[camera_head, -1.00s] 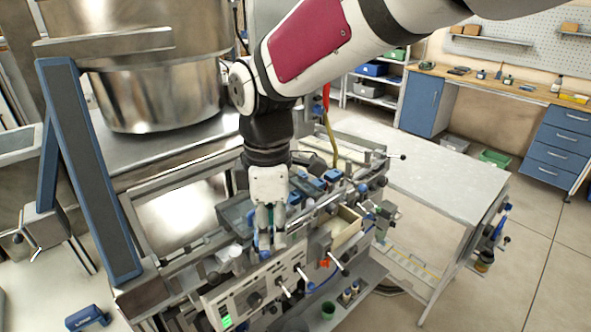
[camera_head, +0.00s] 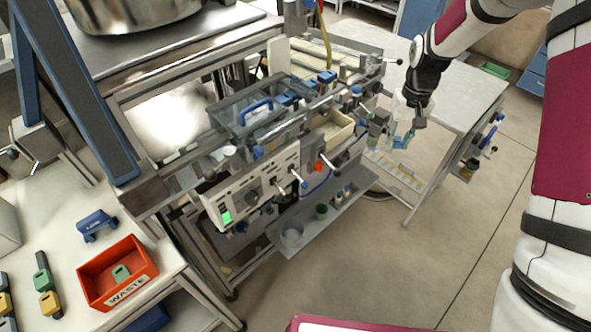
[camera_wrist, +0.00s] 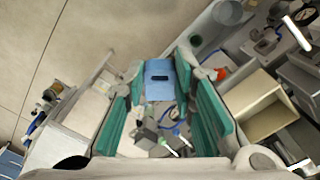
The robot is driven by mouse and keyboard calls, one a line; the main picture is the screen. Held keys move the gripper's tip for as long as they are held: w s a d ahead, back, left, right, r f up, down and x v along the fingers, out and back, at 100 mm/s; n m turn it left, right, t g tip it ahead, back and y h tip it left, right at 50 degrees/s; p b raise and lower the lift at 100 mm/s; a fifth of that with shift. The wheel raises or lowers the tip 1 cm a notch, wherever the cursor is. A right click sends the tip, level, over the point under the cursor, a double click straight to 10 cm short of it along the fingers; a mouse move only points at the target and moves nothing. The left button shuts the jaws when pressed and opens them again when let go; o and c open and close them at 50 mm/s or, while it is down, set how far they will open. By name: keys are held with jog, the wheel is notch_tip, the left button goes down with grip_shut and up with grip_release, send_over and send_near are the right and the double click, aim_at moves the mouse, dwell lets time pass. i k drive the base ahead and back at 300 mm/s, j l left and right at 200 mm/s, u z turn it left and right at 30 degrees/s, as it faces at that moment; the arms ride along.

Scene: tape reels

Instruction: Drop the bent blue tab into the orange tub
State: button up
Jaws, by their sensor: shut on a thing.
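My gripper (camera_head: 408,118) is at the upper right of the head view, in front of the grey side table. It is shut on a light blue tab (camera_head: 403,141), which hangs from the fingers above the floor. In the wrist view, the blue tab (camera_wrist: 158,80) with a dark slot sits between the green finger pads (camera_wrist: 166,105). Its bend is hard to make out. The orange tub (camera_head: 148,278), labelled WASTE, stands at the lower left on a pale bench, far from my gripper. A green tab (camera_head: 121,273) lies in it.
The machine (camera_head: 255,185), with its levers and covers, stands between my gripper and the tub. A blue bracket (camera_head: 97,224) and several green and yellow pieces (camera_head: 48,303) lie by the tub. A blue post (camera_head: 75,100) rises at left. Floor is open at right.

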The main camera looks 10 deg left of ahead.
aim_at(142, 261)
jog(key=k+j+u, duration=0.15)
jog(key=k, duration=1.05)
jog(key=u, duration=1.6)
jog(key=i+l+u, duration=0.1)
jog(key=i+l, duration=0.2)
jog(key=i+l+u, duration=0.1)
jog(key=i+l, duration=0.2)
jog(key=l, duration=0.2)
jog(key=i+l+u, duration=0.15)
jog(key=i+l, duration=0.15)
jog(key=i+l+u, duration=0.1)
jog(key=i+l, duration=0.15)
jog(key=l, duration=0.3)
